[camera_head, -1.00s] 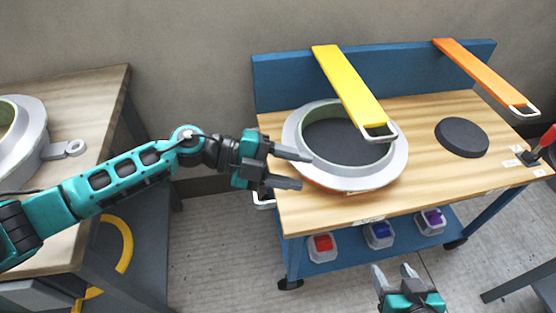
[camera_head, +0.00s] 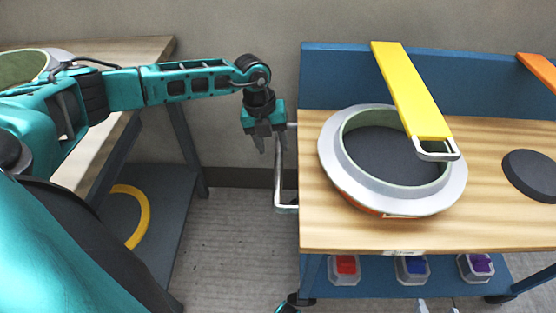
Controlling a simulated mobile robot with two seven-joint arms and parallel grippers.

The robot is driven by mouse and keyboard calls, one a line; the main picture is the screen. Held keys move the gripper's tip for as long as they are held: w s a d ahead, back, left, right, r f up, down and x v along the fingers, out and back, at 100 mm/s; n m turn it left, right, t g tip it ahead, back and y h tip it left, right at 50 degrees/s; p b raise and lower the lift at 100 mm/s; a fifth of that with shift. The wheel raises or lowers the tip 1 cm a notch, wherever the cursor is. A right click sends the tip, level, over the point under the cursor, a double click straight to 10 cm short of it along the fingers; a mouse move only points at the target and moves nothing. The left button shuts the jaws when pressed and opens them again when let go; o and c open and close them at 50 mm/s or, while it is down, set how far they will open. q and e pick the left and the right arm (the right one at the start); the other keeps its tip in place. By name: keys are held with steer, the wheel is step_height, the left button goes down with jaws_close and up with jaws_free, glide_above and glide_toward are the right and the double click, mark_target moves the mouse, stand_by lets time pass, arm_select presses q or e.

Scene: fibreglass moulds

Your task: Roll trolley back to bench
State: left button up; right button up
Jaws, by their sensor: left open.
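The trolley has a wooden top (camera_head: 330,228), a blue back panel (camera_head: 335,80) and a lower blue shelf. Its pale metal handle (camera_head: 278,185) stands at its left end. My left gripper (camera_head: 268,145) points down at the upper part of the handle, open, with its fingers close to the bar; I cannot tell whether they touch it or straddle it. The wooden bench (camera_head: 150,48) is at the left, partly hidden by my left arm. Only what look like the fingertips of my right gripper (camera_head: 437,307) show at the bottom edge.
Bins with red, blue and purple contents sit below. A floor gap (camera_head: 235,235) separates bench and trolley.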

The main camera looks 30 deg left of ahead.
mark_target(278, 160)
arm_select(q)
steer(key=f, duration=0.3)
steer(key=d+f+b, duration=0.1)
steer(key=f, duration=0.1)
steer(key=shift+w+f, duration=0.3)
steer(key=shift+f, duration=0.05)
steer(key=shift+c, duration=0.4)
jaws_close()
